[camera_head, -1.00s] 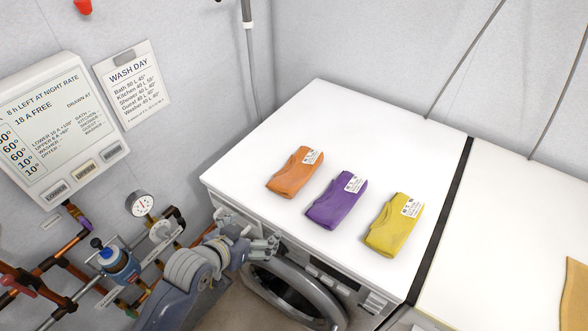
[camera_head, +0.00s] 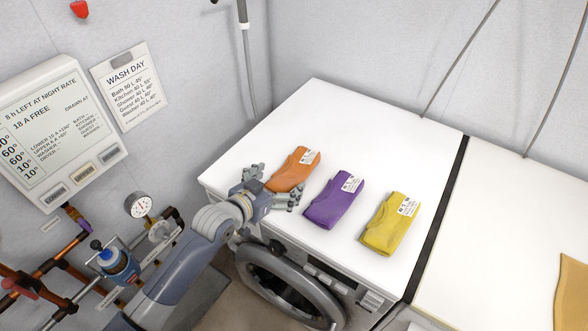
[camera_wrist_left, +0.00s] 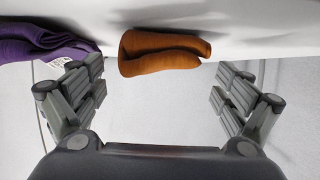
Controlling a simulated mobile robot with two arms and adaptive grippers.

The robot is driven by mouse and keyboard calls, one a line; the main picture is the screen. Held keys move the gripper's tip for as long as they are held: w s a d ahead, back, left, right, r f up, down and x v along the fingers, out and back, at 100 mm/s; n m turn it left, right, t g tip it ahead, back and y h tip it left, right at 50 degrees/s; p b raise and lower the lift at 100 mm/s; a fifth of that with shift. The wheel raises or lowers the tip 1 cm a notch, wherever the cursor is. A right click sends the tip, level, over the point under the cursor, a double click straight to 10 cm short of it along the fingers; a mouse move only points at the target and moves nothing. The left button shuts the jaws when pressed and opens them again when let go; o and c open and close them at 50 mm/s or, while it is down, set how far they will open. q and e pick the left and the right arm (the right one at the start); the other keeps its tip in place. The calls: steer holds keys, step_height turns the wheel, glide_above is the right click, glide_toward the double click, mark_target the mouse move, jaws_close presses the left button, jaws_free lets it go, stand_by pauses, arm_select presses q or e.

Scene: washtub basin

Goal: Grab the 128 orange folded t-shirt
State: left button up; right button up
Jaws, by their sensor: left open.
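The orange folded t-shirt (camera_head: 290,172) lies on the white washing machine top, with a white printed tag at its far end; the print is too small to read. My left gripper (camera_head: 274,187) is at the near edge of the machine top, its open fingers on either side of the shirt's near end. In the left wrist view the orange shirt (camera_wrist_left: 165,53) shows ahead, between the spread fingers (camera_wrist_left: 162,92) and apart from them. My right gripper is not in view.
A purple folded shirt (camera_head: 335,200) lies close to the right of the orange one, and a yellow one (camera_head: 391,222) farther right. The machine top (camera_head: 350,125) is clear behind them. Pipes and a gauge (camera_head: 138,204) are on the left.

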mark_target(294, 170)
arm_select(q)
steer(key=shift+r+p+x, duration=0.15)
steer(key=shift+p+x, duration=0.15)
steer(key=shift+x, duration=1.05)
steer(key=shift+r+p+x, duration=0.15)
steer(key=shift+p+x, duration=0.15)
steer(key=shift+x, duration=1.05)
steer(key=shift+w, duration=0.1)
steer(key=shift+c, duration=0.3)
steer(key=c, duration=1.2)
